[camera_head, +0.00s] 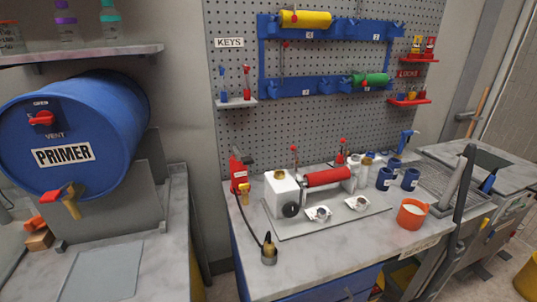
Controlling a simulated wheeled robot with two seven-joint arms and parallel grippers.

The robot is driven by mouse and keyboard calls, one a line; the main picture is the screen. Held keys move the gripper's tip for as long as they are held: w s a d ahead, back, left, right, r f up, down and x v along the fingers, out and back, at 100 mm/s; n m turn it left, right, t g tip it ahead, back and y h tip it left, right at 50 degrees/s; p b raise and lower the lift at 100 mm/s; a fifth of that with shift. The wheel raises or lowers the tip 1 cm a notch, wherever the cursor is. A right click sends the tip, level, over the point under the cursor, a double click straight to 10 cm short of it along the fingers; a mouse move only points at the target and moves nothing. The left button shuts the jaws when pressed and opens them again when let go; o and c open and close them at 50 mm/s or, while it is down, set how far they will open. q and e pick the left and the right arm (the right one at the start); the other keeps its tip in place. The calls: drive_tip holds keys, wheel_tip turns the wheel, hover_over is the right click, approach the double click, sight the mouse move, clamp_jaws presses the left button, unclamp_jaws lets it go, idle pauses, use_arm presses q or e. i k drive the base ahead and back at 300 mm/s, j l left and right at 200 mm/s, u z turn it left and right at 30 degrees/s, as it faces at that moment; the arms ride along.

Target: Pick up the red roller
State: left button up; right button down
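The red roller (328,177) lies level in a small coating machine on the workbench. Its left end meets a white block (281,192) with a black knob (291,210) at its front. Its right end is at a smaller light-coloured support. The machine stands on a grey base plate (290,228).
A blue wall rack holds a yellow roller (305,19) and a green roller (370,80). Blue cups (385,179) and an orange cup (411,214) stand right of the machine. A blue primer drum (75,130) is at left.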

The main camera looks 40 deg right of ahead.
sight(330, 176)
drive_tip(key=z, duration=1.7)
drive_tip(key=i+l+u, duration=0.15)
drive_tip(key=l, duration=0.25)
drive_tip(key=l+u, duration=0.1)
drive_tip(key=l, duration=0.25)
drive_tip(key=i+l+u, duration=0.15)
drive_tip(key=l, duration=0.25)
drive_tip(key=k, duration=0.05)
